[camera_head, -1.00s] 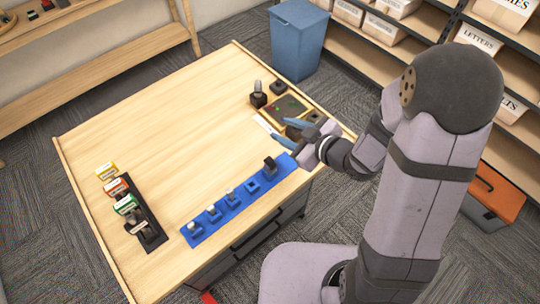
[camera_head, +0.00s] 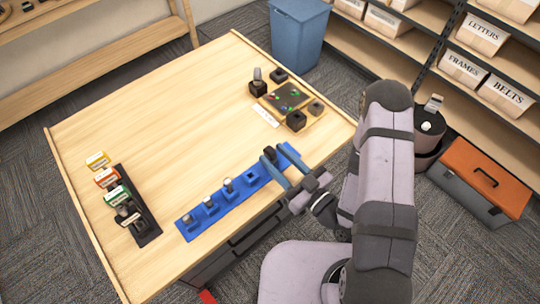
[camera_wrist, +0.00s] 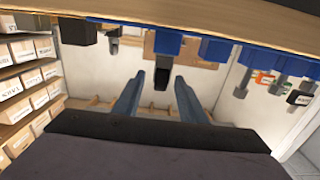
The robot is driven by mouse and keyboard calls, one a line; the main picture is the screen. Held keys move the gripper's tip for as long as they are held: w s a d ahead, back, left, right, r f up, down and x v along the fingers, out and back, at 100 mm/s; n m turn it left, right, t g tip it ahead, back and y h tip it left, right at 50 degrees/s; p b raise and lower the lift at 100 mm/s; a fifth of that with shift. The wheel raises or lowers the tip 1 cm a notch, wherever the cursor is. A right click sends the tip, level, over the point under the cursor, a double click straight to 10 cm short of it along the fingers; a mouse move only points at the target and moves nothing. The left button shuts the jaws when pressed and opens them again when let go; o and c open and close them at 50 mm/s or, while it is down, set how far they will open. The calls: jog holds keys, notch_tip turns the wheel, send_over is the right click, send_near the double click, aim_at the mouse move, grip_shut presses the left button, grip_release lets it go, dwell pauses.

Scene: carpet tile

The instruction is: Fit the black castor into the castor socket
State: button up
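The black castor (camera_head: 268,153) stands upright in the blue rack (camera_head: 237,199) near its right end. In the wrist view, the black castor (camera_wrist: 162,76) shows between my fingers, with a gap on both sides. My gripper (camera_head: 282,164) is open over the front edge of the rack, its blue fingers pointing at the castor. The open fingers also show in the wrist view (camera_wrist: 157,84). Dark blocks stand around a small board at the back right, among them a black block (camera_head: 296,120). I cannot tell which of them is the castor socket.
Several other castors stand in the rack to the left, such as a grey one (camera_head: 228,185). A black rack (camera_head: 146,226) with coloured labels lies at the left. A black block (camera_head: 258,89) holds an upright part beside the board (camera_head: 287,98). The table's middle is clear.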

jog(key=shift+b+x, duration=0.8)
jog(key=shift+x, duration=0.55)
jog(key=p+x, duration=0.1)
jog(key=x, duration=0.2)
jog(key=shift+w+a+p, duration=0.2)
jog(key=shift+a+p, duration=0.1)
jog(key=shift+a, duration=0.05)
jog(key=shift+w+a+f, duration=0.2)
jog(key=shift+w+a, duration=0.15)
jog(key=shift+c, duration=0.4)
grip_shut()
